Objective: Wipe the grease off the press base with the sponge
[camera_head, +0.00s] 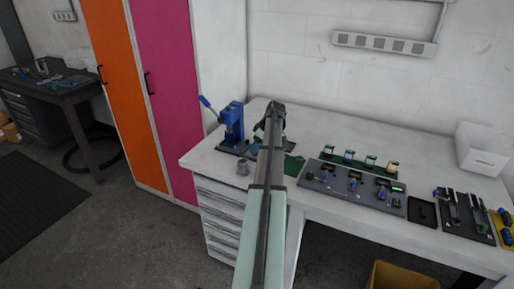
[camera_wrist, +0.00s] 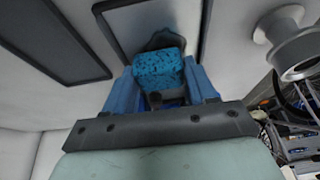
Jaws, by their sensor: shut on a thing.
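The blue press (camera_head: 232,122) stands at the back left of the white workbench, its lever tilted up to the left and its dark base (camera_head: 230,149) on the bench top. My gripper (camera_wrist: 162,78) has two blue fingers shut on a blue speckled sponge (camera_wrist: 158,62). In the head view, my arm reaches over the bench just right of the press and largely hides my gripper and the sponge. A dark patch shows just beyond the sponge in the wrist view; I cannot tell whether it is grease. Grease on the press base cannot be made out.
A green mat (camera_head: 293,165) lies right of my arm. Further right are a grey tool tray (camera_head: 340,201), a green rack (camera_head: 378,170) and a white bin (camera_head: 484,150). The back middle of the bench is clear.

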